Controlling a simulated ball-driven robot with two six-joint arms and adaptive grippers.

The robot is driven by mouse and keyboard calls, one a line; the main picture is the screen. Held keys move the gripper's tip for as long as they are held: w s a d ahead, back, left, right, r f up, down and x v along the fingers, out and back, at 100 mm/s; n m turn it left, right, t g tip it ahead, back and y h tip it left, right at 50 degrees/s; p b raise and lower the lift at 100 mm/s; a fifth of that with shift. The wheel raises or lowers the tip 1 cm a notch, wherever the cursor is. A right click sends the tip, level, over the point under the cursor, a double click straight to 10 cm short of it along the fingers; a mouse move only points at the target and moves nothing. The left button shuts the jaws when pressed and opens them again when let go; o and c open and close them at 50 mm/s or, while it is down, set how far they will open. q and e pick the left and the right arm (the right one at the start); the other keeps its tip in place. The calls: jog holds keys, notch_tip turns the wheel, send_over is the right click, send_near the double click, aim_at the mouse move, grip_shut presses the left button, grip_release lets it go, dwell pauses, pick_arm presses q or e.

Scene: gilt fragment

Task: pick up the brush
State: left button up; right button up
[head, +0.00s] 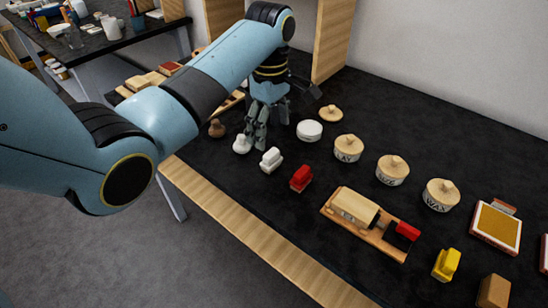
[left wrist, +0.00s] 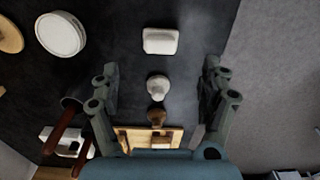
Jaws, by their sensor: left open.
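My left gripper (head: 257,140) points down over the dark tabletop, open. In the left wrist view its fingers (left wrist: 161,78) stand wide apart with a white knobbed piece (left wrist: 158,88) between them, not gripped. That piece also shows beside the fingers in the head view (head: 241,145). A brown knobbed piece (head: 216,129) is just left of it; a white block (head: 271,159) is to its right. No brush is clearly recognisable. A dark round-mouthed thing and dark red rods (left wrist: 65,125) lie left of the gripper in the left wrist view. My right gripper is out of view.
A white round lidded tin (head: 309,130) and several wood-lidded pots (head: 393,169) stand behind. A red block (head: 301,178), a wooden tray (head: 390,246) and a yellow block (head: 446,264) are to the right. A wooden strip (head: 250,232) edges the front.

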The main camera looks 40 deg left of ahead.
aim_at(271, 153)
pick_arm(q)
notch_tip(271, 153, down, 4)
jog(key=shift+s+f, duration=0.1)
jog(key=shift+s, duration=0.05)
notch_tip(271, 153, down, 6)
jog(key=shift+d+r, duration=0.1)
jog(key=shift+r, duration=0.1)
jog(key=c, duration=1.3)
